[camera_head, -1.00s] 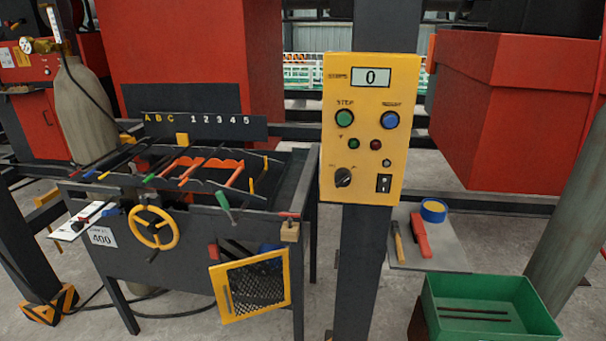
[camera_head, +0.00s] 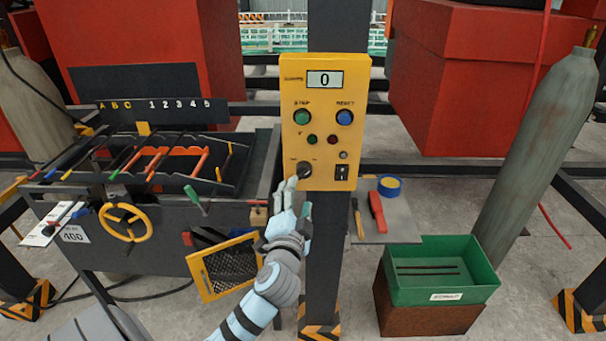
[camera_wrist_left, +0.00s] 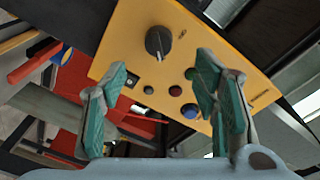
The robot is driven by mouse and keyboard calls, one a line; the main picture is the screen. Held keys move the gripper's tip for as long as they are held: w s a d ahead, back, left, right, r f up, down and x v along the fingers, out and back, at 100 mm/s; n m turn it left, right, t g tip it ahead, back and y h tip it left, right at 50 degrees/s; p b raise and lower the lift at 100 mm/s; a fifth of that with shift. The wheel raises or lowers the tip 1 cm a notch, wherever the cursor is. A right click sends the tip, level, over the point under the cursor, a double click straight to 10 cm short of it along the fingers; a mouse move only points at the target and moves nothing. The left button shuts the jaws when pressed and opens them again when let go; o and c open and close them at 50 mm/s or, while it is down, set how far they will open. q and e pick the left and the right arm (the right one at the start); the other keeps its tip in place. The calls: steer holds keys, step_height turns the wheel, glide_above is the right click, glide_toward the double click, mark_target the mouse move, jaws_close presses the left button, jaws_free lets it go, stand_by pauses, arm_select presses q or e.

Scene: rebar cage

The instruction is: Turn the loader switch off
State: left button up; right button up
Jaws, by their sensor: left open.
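A yellow control panel (camera_head: 326,120) on a dark post carries a black rotary knob (camera_head: 306,170) at its lower left and a black rocker switch (camera_head: 341,173) at its lower right. I cannot read which one is labelled loader. My left gripper (camera_head: 291,186) is at the panel's lower left, with its fingertips just below and left of the knob. In the left wrist view the knob (camera_wrist_left: 158,42) shows beyond the two spread green-padded fingers, apart from them. The left gripper is open and empty. My right gripper is out of view.
The panel also has a green button (camera_head: 302,117), a blue button (camera_head: 344,117) and a display reading 0 (camera_head: 324,79). A dark bench with a yellow handwheel (camera_head: 125,222) stands left. A green bin (camera_head: 440,270) and a grey cylinder (camera_head: 540,150) stand right.

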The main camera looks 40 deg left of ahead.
mark_target(303, 176)
arm_select(q)
steer(key=x, duration=0.9)
steer(key=shift+w+f, duration=0.1)
steer(key=shift+w, duration=0.15)
steer(key=c, duration=1.2)
steer(key=shift+o, duration=0.2)
